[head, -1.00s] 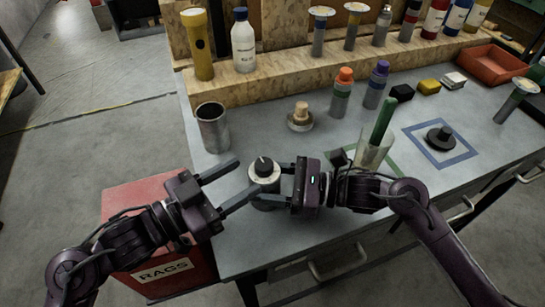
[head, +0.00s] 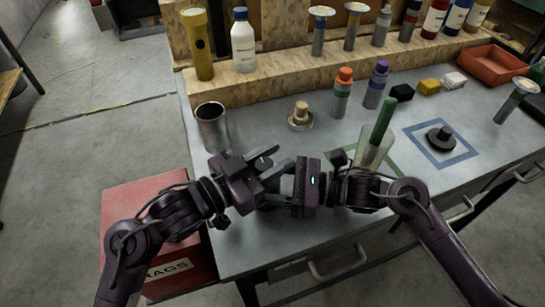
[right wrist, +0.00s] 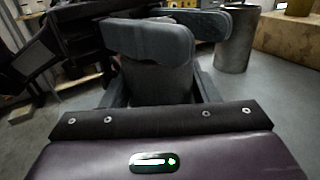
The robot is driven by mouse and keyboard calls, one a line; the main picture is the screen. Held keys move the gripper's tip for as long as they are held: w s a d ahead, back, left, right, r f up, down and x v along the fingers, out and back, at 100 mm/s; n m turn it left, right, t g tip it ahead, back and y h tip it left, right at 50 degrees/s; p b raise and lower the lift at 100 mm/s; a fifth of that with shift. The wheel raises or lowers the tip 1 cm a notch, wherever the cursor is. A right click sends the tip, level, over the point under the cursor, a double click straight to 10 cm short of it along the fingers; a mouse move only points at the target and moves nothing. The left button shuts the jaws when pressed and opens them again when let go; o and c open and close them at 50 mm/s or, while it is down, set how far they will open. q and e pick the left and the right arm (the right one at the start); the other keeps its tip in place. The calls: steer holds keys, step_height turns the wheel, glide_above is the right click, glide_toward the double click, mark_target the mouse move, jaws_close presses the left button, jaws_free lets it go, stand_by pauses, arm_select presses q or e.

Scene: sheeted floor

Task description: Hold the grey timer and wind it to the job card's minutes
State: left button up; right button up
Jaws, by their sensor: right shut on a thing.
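The grey timer (right wrist: 158,82) shows in the right wrist view as a grey cylinder between the fingers of my right gripper. My right gripper (head: 284,190) is shut on its body from the right. My left gripper (head: 272,163) is over the timer's top, its two fingers apart with a gap between them. Its fingers also lie across the timer's top in the right wrist view (right wrist: 170,36). The dial and pointer are hidden under the left gripper, and I cannot tell whether the fingers touch them. I cannot make out a job card.
A metal cup (head: 212,127) stands behind my left gripper. A clear beaker (head: 371,153) with a green-handled tool stands behind my right arm. Bottles (head: 341,92), a wooden-knobbed piece (head: 300,117) and a black piece (head: 440,138) in a blue square stand on the bench. A red rags bin (head: 130,200) is front left.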

arm_select(q)
steer(key=c, duration=0.5)
steer(key=shift+s+d+m+g+h, duration=0.1)
steer(key=shift+m+g+h, duration=0.8)
steer(key=shift+m+g, duration=0.65)
steer(key=shift+s+m+g+h, duration=0.15)
steer(key=shift+m+g, duration=0.3)
steer(key=shift+g, duration=0.45)
steer(key=shift+s+m+g+h, duration=0.1)
steer(key=shift+m+g+h, duration=0.25)
steer(key=shift+g, duration=0.5)
steer(key=shift+s+m+g+h, duration=0.1)
steer(key=shift+m+g, duration=0.45)
steer(key=shift+g, duration=0.35)
steer(key=o, duration=1)
